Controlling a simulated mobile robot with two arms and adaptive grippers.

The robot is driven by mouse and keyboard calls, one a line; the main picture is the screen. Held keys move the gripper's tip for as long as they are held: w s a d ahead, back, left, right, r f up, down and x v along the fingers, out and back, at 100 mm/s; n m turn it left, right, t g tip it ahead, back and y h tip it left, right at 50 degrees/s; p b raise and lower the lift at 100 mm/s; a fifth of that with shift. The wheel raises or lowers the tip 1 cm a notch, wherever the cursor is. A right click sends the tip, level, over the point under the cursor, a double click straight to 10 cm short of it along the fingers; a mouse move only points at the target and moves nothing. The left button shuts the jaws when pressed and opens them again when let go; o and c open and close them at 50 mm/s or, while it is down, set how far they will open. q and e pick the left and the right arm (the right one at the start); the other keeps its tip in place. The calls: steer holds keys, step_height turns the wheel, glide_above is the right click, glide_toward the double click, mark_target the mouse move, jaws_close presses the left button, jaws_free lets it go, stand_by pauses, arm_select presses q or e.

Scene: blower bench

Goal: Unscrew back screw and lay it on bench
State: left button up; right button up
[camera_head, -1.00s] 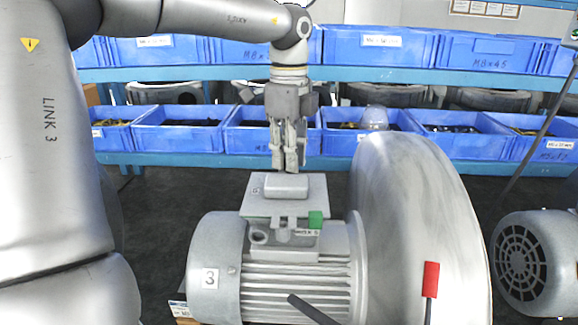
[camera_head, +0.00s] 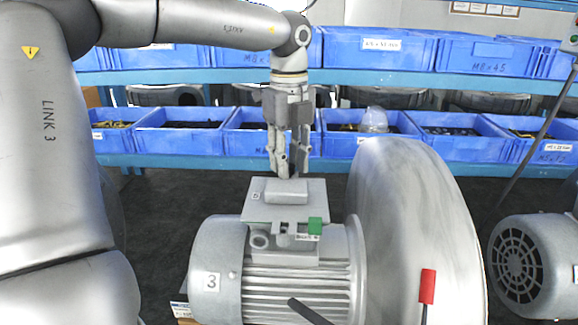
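The blower motor (camera_head: 298,285) is a grey finned body marked 3, with a flat terminal box (camera_head: 262,210) on top. My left gripper (camera_head: 288,176) points straight down at the back of this box, its fingertips close together and ending about at the box's back edge. I cannot make out the back screw; the box lid and fingers may hide it. Whether the fingers hold anything does not show. A green block (camera_head: 315,226) sits at the front right of the box.
A large round blower housing (camera_head: 400,220) stands right of the motor. A red piece (camera_head: 427,286) is in front of it, and a dark bar (camera_head: 308,311) is at the bottom. Another motor (camera_head: 530,265) is at far right. Blue bins (camera_head: 180,135) line the shelves behind.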

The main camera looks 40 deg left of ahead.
arm_select(q)
steer(key=m+p, duration=0.1)
steer(key=m, duration=0.5)
steer(key=shift+p, duration=0.35)
steer(key=m+p, duration=0.1)
steer(key=m, duration=0.4)
steer(key=m+p, duration=0.1)
steer(key=m, duration=0.4)
steer(key=m+p, duration=0.1)
steer(key=m, duration=0.2)
